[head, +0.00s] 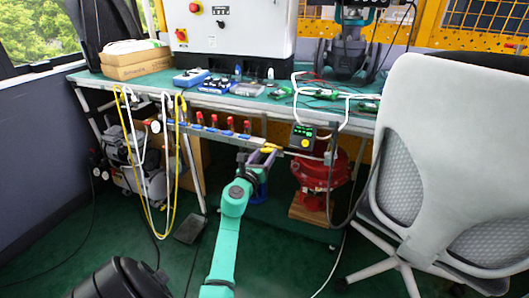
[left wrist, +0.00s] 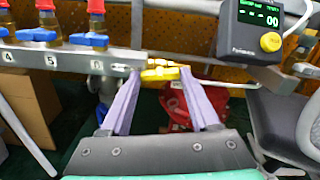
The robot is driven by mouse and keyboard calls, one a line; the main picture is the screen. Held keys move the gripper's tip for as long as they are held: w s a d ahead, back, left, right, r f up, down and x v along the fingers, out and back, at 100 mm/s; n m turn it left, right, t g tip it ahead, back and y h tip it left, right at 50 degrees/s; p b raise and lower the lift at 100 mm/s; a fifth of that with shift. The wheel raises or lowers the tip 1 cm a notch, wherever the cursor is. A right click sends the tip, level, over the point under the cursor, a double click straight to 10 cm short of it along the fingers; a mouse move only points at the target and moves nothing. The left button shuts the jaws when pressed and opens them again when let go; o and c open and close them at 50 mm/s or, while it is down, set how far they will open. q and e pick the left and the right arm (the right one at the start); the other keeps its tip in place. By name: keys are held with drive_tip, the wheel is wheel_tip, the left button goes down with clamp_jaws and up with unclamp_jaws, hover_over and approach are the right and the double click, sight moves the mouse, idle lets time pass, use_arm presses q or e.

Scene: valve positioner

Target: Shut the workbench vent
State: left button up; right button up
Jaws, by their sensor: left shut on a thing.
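A metal manifold bar (head: 225,134) runs under the front edge of the workbench, and it also shows in the left wrist view (left wrist: 65,60). A small yellow brass vent fitting (left wrist: 160,74) sits at the bar's right end; in the head view it is a small yellow spot (head: 268,149). My left gripper (head: 264,155) reaches up to it from below. In the left wrist view its two purple fingers (left wrist: 160,80) stand on either side of the fitting, shut on it. The fingertips partly cover its ends. My right gripper is not in view.
Several valves with red tops and blue handles (left wrist: 93,38) line the bar. A digital gauge (head: 302,137) hangs just right of the fitting, close to the gripper. A red machine (head: 312,175) stands below. A grey chair (head: 440,150) blocks the right. Yellow and white hoses (head: 180,150) hang left.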

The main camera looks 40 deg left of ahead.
use_arm(q)
drive_tip(key=n+p, duration=0.4)
drive_tip(key=n, duration=1.1)
drive_tip(key=shift+n+p, duration=0.3)
drive_tip(key=shift+p, duration=0.05)
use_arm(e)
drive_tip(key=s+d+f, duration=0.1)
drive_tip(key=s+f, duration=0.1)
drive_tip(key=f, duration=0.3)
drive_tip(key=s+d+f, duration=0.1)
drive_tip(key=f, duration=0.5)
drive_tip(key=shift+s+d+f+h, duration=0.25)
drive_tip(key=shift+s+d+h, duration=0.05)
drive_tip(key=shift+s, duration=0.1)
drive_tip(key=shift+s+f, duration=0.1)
use_arm(q)
drive_tip(key=o, duration=1.4)
drive_tip(key=shift+c, duration=0.2)
drive_tip(key=shift+f, duration=0.1)
